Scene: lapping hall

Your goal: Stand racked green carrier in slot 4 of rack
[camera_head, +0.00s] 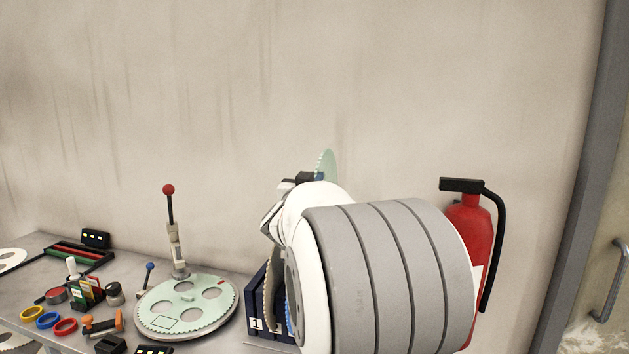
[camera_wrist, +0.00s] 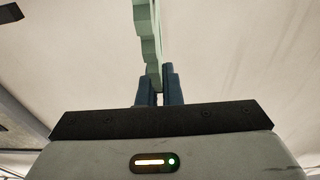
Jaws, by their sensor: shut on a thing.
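A pale green toothed carrier (camera_head: 326,163) stands edge-on above my arm in the head view. My gripper (camera_wrist: 158,78) is shut on this green carrier (camera_wrist: 149,35) by its edge, between two blue fingers, in the wrist view. In the head view, my gripper's fingers are mostly hidden. The dark blue rack (camera_head: 255,312) stands on the table below and left of the held carrier, with a "1" label at its front. Toothed discs stand in the rack. My arm hides its right part, so I cannot see slot 4.
A round plate with a pale green toothed disc (camera_head: 187,300) lies left of the rack. Behind it rises a lever with a red knob (camera_head: 169,190). Small tools and coloured rings (camera_head: 47,320) crowd the table's left. A red extinguisher (camera_head: 470,232) hangs at right.

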